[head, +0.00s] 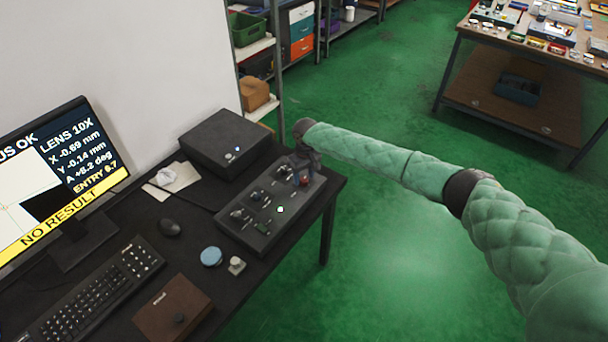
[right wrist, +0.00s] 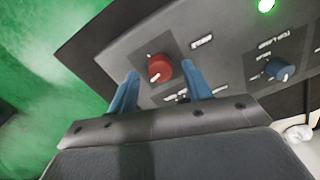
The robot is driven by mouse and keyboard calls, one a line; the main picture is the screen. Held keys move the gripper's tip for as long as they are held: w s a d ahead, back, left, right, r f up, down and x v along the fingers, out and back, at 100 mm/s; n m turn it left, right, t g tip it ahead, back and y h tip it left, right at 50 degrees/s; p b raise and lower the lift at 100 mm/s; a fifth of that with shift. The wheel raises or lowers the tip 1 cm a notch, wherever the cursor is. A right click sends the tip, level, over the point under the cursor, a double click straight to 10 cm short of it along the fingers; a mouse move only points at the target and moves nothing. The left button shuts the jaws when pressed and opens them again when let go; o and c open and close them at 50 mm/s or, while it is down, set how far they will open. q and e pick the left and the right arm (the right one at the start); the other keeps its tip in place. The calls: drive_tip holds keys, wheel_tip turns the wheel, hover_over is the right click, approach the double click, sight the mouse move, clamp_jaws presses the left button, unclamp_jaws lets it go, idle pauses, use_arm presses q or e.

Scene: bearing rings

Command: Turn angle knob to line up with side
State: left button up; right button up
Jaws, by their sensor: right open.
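The control panel (head: 257,228) is a dark sloped box with several knobs on the black desk. In the right wrist view a red knob (right wrist: 158,67) with a pale pointer mark sits near the panel's edge; its label is too small to read. My right gripper (right wrist: 160,82) is open, with its blue fingers on either side of the red knob, and I cannot tell whether they touch it. In the head view the right gripper (head: 304,168) is at the panel's far right end. The monitor (head: 58,170) reads "A +8.2 deg" or similar and "NO RESULT". My left gripper is out of view.
A blue knob (right wrist: 277,68) and a lit green lamp (right wrist: 266,5) are on the panel. A black box (head: 228,142), mouse (head: 170,228), keyboard (head: 95,290), blue round item (head: 211,256) and brown box (head: 172,308) share the desk. Green floor lies open to the right.

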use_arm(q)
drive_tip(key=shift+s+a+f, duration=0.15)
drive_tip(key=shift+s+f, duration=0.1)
use_arm(e)
drive_tip(key=shift+f, duration=0.55)
drive_tip(key=c, duration=1)
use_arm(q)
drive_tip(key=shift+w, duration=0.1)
